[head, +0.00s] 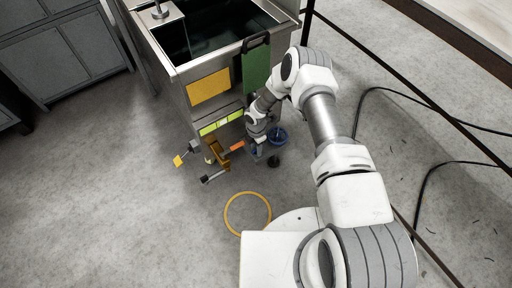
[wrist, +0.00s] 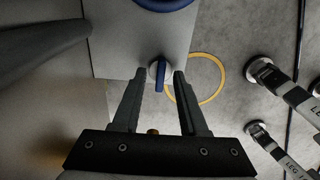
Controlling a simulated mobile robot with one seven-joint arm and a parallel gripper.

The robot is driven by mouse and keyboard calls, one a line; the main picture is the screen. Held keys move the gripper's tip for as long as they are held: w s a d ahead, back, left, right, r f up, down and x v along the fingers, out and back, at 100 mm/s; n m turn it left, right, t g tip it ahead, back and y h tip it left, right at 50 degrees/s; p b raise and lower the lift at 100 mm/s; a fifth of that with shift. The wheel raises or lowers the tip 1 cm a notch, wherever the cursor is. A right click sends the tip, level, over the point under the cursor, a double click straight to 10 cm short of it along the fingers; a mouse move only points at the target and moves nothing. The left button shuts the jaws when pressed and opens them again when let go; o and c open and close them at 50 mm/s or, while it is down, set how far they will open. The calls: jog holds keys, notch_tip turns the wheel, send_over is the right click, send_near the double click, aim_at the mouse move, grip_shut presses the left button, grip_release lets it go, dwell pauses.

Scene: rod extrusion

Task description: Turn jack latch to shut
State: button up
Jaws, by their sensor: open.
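In the wrist view, a small blue lever (wrist: 161,76) stands on a pale round hub at the edge of a grey plate (wrist: 120,50). It looks like the jack latch, and it points roughly along my fingers. My gripper (wrist: 160,74) is open, with one fingertip on each side of the lever. A small gap shows on both sides; whether either finger touches it I cannot tell. In the head view my arm reaches down to the front of the metal cabinet (head: 176,85), and its wrist hides the latch.
Two grey legs with round feet (wrist: 258,66) lie right of my gripper in the wrist view. A blue round part (head: 278,136) and a brown bracket (head: 217,151) are near the cabinet's foot. A yellow ring (head: 247,213) lies on open floor. Black cables (head: 425,180) run at right.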

jog(key=shift+r, duration=0.1)
notch_tip(320, 180, up, 17)
jog(key=p, duration=0.6)
jog(key=shift+r, duration=0.15)
